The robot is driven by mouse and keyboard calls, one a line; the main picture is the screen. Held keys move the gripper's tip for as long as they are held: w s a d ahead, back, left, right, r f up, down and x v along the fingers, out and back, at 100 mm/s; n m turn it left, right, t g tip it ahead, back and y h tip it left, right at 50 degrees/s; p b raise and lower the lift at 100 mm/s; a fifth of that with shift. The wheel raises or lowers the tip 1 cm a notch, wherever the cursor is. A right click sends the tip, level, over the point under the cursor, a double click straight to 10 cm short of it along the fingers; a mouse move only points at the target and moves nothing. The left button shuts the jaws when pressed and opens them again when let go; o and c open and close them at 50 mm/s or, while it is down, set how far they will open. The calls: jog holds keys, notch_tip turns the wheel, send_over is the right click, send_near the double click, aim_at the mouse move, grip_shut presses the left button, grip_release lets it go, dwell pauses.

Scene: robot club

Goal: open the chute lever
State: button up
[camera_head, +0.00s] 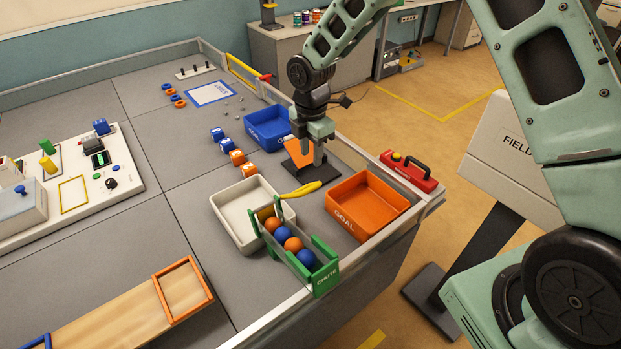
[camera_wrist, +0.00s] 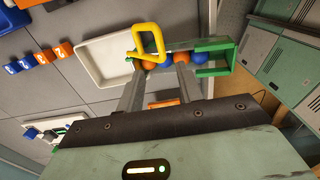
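The chute (camera_head: 325,270) is a green trough at the table's front edge, holding a row of orange and blue balls; it also shows in the wrist view (camera_wrist: 215,70). Its yellow lever (camera_head: 302,190) stands out near the upper end. In the wrist view the lever (camera_wrist: 160,40) is a yellow loop lying ahead of my fingertips. My gripper (camera_head: 317,158) points down behind the lever, over the table's right side. In the wrist view its two fingers (camera_wrist: 160,72) are spread, with nothing held between them. I see a gap between gripper and lever in the head view.
A white tray (camera_head: 226,222) lies left of the chute and an orange goal bin (camera_head: 345,222) right of it. A blue bin (camera_head: 262,138) and several small cubes (camera_head: 229,146) are farther back. A red case (camera_head: 412,172) sits by the right rail. The table's middle is clear.

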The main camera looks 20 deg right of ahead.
aim_at(311, 187)
notch_tip(311, 187, down, 11)
jog(key=p, duration=0.2)
jog(key=shift+p, duration=0.35)
jog(key=shift+f, duration=0.1)
grip_shut()
